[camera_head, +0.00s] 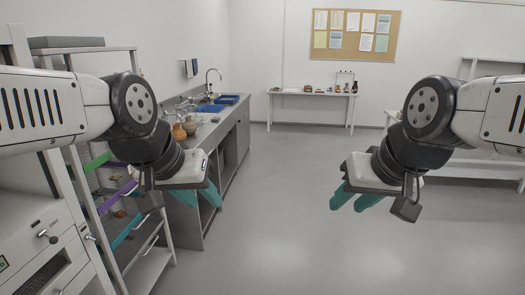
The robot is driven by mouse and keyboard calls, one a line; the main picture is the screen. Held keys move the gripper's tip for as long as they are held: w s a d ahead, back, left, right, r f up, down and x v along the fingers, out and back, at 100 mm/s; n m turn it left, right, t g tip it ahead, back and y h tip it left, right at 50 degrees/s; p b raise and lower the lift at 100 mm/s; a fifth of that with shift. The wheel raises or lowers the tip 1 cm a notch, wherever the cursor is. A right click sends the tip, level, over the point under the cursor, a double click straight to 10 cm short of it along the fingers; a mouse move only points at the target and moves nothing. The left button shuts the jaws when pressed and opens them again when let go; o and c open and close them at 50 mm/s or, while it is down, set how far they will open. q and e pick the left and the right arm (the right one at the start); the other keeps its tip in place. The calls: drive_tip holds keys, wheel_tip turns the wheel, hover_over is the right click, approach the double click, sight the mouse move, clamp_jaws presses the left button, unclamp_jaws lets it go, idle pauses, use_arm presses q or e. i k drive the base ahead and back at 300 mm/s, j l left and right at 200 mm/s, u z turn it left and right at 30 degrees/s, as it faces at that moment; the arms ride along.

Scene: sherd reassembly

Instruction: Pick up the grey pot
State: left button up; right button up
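No grey pot can be clearly made out in the head view. Small brownish pots (190,126) stand on the counter at the left, partly hidden behind my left arm; one more rounded pot (179,132) is beside them. My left gripper (206,205) hangs in the air in front of the counter, its teal fingers apart with nothing between them. My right gripper (346,208) hangs over open floor at the right, its teal fingers also apart and empty. Both are well away from the pots.
The grey counter (213,131) runs along the left wall with a tap and blue trays (217,104). A white shelf rack (153,262) stands at the near left. A white table (312,94) with small items is at the back wall. The middle floor is clear.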

sight(189, 126)
drive_tip(key=i+u, duration=0.15)
drive_tip(key=i, duration=0.85)
drive_tip(key=i+l+u, duration=0.15)
drive_tip(key=i, duration=0.85)
drive_tip(key=i+j+u, duration=0.1)
drive_tip(key=i+u, duration=0.25)
drive_tip(key=i, duration=0.3)
drive_tip(key=i+l+u, duration=0.1)
drive_tip(key=i+u, duration=0.25)
drive_tip(key=i, duration=0.25)
drive_tip(key=i+l+u, duration=0.35)
drive_tip(key=i, duration=0.25)
drive_tip(key=j, duration=0.1)
